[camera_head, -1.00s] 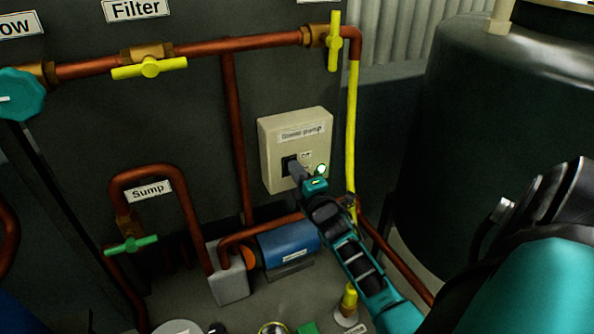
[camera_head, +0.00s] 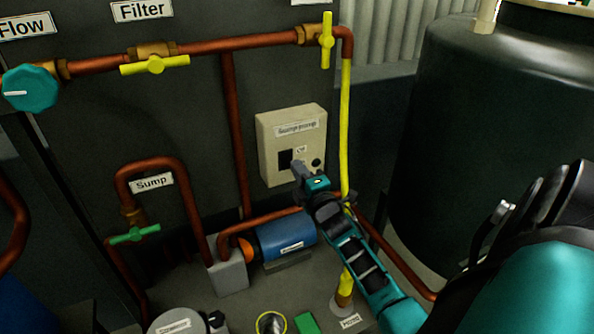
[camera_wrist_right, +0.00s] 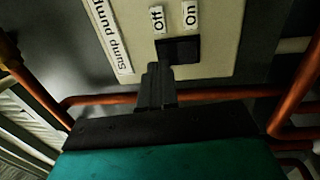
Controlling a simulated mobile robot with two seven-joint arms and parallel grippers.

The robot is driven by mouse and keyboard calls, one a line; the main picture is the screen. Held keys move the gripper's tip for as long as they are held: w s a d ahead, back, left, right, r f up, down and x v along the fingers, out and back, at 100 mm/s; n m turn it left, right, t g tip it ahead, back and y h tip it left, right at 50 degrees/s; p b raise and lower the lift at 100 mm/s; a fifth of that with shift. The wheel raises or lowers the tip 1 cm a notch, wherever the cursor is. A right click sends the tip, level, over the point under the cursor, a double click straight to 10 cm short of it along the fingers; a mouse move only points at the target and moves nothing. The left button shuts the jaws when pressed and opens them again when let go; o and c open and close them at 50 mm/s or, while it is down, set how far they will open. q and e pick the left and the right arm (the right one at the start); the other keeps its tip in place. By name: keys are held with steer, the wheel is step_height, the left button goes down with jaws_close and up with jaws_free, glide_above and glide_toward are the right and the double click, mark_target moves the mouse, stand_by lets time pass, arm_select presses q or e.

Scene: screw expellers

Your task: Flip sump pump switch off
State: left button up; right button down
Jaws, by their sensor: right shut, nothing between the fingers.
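In the right wrist view the switch (camera_wrist_right: 184,48) sits under the "Off" and "On" labels. My right gripper (camera_head: 299,168) is shut and empty, just below and right of the switch in the head view. In the right wrist view its tips (camera_wrist_right: 155,72) overlap the switch's lower edge on the "Off" side; I cannot tell whether they touch. My left gripper is not in view.
A blue pump (camera_head: 286,237) and copper pipes (camera_head: 192,200) lie below the box. A yellow pipe (camera_head: 345,130) runs close on its right. A large dark tank (camera_head: 450,130) stands at the right.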

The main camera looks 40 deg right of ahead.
steer(key=r+v, duration=0.2)
steer(key=v, duration=0.7)
steer(key=shift+s+a+r+p, duration=0.15)
steer(key=shift+s+p, duration=0.15)
steer(key=shift+s, duration=0.2)
